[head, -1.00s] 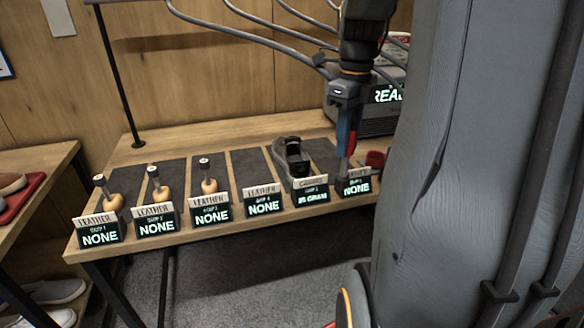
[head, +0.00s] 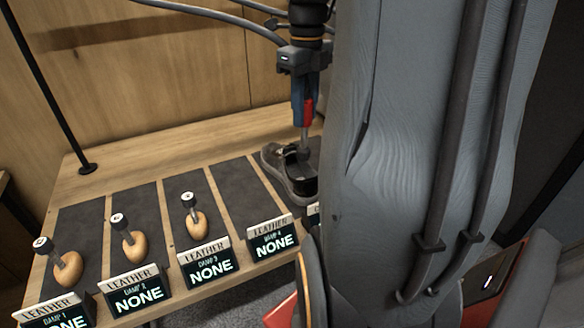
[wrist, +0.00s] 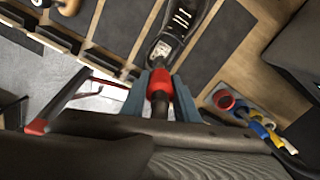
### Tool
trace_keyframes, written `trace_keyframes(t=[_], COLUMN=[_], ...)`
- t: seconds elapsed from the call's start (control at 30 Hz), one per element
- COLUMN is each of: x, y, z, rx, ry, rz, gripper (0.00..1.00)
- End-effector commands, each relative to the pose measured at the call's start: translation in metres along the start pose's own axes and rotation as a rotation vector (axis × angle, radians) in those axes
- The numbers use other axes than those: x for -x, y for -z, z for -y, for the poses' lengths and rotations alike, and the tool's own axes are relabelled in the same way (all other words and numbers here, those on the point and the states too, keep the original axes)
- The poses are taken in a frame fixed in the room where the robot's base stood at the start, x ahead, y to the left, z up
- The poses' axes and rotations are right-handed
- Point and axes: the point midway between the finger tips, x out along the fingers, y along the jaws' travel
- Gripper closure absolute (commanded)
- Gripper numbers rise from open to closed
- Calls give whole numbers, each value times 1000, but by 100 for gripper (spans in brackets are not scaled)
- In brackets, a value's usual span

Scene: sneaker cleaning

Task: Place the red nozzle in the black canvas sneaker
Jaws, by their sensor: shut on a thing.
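My gripper (head: 304,112) is shut on the red nozzle (head: 309,110), which hangs upright with a grey stem below its red body. In the wrist view the fingers (wrist: 160,92) grip the red nozzle (wrist: 158,82) from both sides. The black canvas sneaker (head: 280,168) stands on the sloped rack, partly hidden by my arm. In the head view the stem's lower end overlaps the sneaker's opening; whether it touches is unclear. In the wrist view the sneaker (wrist: 178,38), with pale laces, lies just beyond the nozzle.
Shoe stretchers with wooden ends, such as this one (head: 195,220), stand in the left slots behind LEATHER signs (head: 210,262). The slot left of the sneaker is bare (head: 236,188). A holder with a red cup (wrist: 224,99) and yellow and blue pieces (wrist: 262,128) is at right.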

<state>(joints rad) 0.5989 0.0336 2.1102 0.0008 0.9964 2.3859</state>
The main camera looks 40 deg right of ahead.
Motion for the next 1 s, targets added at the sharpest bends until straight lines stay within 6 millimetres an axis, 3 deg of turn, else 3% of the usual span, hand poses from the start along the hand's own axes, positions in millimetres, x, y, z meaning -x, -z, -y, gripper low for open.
trace_keyframes(t=[0.2, 0.63, 1.0], x=[-38, -87, -94], y=[1, 1, 1], z=[-3, -2, -1], rx=[4, 2, 0], ry=[-5, -3, -1], rz=[-5, -3, -1], gripper=[100, 100, 100])
